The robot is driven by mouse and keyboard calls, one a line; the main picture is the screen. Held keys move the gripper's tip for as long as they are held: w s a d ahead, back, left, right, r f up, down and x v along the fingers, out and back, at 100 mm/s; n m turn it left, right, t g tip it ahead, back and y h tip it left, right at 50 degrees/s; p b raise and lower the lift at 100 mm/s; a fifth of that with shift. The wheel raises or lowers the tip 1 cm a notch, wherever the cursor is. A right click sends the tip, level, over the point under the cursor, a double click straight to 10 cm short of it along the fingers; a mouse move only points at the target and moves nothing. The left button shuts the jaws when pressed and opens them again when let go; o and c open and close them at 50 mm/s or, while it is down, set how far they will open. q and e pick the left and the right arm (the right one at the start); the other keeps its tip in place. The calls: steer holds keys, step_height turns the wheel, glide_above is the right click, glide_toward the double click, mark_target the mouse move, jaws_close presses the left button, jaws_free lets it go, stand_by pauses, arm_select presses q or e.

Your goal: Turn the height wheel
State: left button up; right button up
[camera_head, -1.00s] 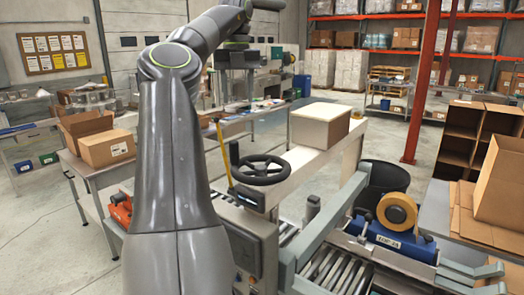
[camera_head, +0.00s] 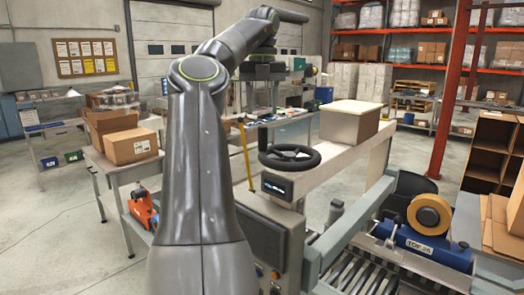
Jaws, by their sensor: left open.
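The height wheel (camera_head: 289,157) is a black spoked handwheel lying nearly flat on the pale beam of the carton machine, just right of my left arm. My left gripper (camera_head: 261,98) hangs from the wrist, pointing down, above and slightly left of the wheel in the picture. Its dark fingers are apart with nothing seen between them. It looks clear of the wheel; how far beyond it is hard to tell. My left forearm covers part of the machine's left side. My right gripper is not in view.
A carton (camera_head: 349,121) sits on the beam behind the wheel. A yellow strip (camera_head: 246,158) and a black post stand left of it. A tape head (camera_head: 429,216) and rollers (camera_head: 352,272) are at lower right. A side table holds an open carton (camera_head: 132,146).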

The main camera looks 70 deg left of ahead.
mark_target(263, 150)
arm_select(q)
step_height(263, 150, down, 4)
steer(key=b, duration=0.2)
steer(key=shift+w+r+b, duration=0.15)
steer(key=shift+r+b, duration=0.05)
steer(key=shift+b, duration=0.2)
step_height(263, 150, down, 5)
steer(key=b, duration=0.4)
steer(key=shift+d+r, duration=0.1)
steer(key=shift+f+b, duration=0.5)
steer(key=shift+f, duration=0.1)
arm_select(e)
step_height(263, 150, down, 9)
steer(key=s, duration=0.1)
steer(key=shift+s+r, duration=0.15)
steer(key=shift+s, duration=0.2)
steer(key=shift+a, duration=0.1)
arm_select(q)
jaws_close()
